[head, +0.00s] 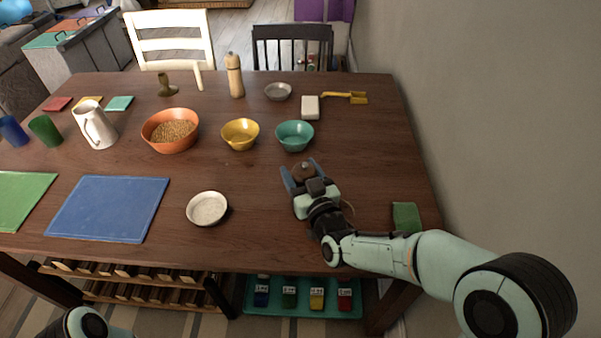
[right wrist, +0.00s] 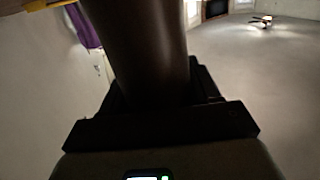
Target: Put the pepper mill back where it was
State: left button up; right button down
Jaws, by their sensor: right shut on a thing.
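My right gripper (head: 303,174) is over the near right part of the table and is shut on a dark brown pepper mill (head: 304,167). In the head view only the mill's rounded top shows between the fingers. In the right wrist view the mill's smooth dark body (right wrist: 140,45) stands up between the fingers (right wrist: 155,105). Its base is hidden, so I cannot tell whether it touches the table. A thin round outline (head: 348,209) shows on the table just right of my right wrist, partly covered by it. My left gripper is out of view.
A pale wooden mill (head: 235,77) stands at the back of the table (head: 270,240). A teal bowl (head: 294,136) is just beyond my right gripper, with a yellow bowl (head: 240,135) beside it. A green block (head: 406,217) lies near the right edge. A white bowl (head: 207,208) stands left.

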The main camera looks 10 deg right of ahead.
jog(key=shift+f, duration=0.1)
jog(key=shift+c, duration=1.2)
grip_release()
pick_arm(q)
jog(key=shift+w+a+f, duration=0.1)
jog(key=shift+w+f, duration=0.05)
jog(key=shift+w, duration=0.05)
pick_arm(e)
jog(key=shift+r, duration=0.25)
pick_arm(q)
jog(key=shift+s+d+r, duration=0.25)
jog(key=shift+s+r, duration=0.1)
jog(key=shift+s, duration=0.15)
pick_arm(e)
jog(key=s+d, duration=0.2)
jog(key=s, duration=1)
